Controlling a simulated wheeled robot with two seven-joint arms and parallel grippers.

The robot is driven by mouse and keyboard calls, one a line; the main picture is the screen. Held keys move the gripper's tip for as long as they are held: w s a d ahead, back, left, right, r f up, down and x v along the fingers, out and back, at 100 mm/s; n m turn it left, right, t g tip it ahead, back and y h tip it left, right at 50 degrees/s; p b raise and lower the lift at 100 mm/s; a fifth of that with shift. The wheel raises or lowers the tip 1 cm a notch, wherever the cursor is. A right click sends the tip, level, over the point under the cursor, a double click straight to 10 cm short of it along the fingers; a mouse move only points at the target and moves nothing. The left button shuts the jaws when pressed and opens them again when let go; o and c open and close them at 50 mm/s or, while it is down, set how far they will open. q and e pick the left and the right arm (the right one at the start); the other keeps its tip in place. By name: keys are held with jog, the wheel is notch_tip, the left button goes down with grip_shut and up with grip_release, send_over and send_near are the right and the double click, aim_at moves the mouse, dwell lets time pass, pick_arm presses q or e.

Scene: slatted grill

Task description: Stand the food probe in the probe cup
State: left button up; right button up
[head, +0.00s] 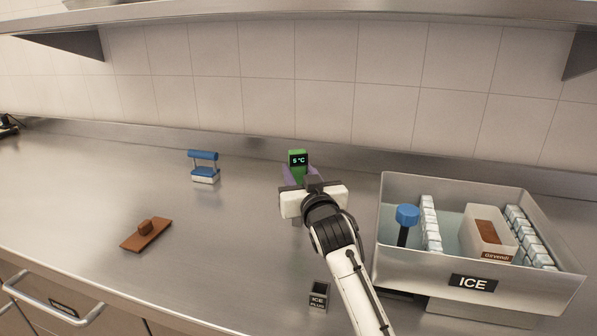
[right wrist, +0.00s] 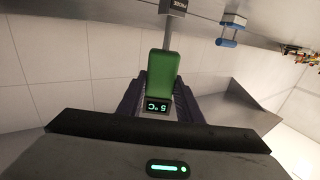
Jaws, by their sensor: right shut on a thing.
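The food probe is a green handle (head: 297,172) with a dark "5 °C" display. My right gripper (head: 301,178) is shut on that handle, its purple fingers on either side. In the right wrist view, the gripper (right wrist: 163,100) holds the green handle (right wrist: 163,68), and a thin metal stem runs from it to a dark labelled box, seemingly the probe cup (right wrist: 178,6). The stem meets the box's edge; I cannot tell whether its tip is inside. My left gripper is not in view.
A steel bin marked ICE (head: 473,283) stands right of my right arm, holding a blue-topped tool (head: 407,214). A small labelled dark holder (head: 318,296) is near the front edge. A blue-handled item (head: 204,168) and a brown press (head: 146,236) lie left, with bare counter around them.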

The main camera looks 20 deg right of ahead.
aim_at(298, 152)
jog(key=shift+f+b, duration=0.65)
jog(key=shift+f, duration=0.5)
jog(key=o, duration=1.1)
jog(key=shift+o, duration=0.2)
notch_tip(298, 152, up, 10)
jog(key=shift+r, duration=0.1)
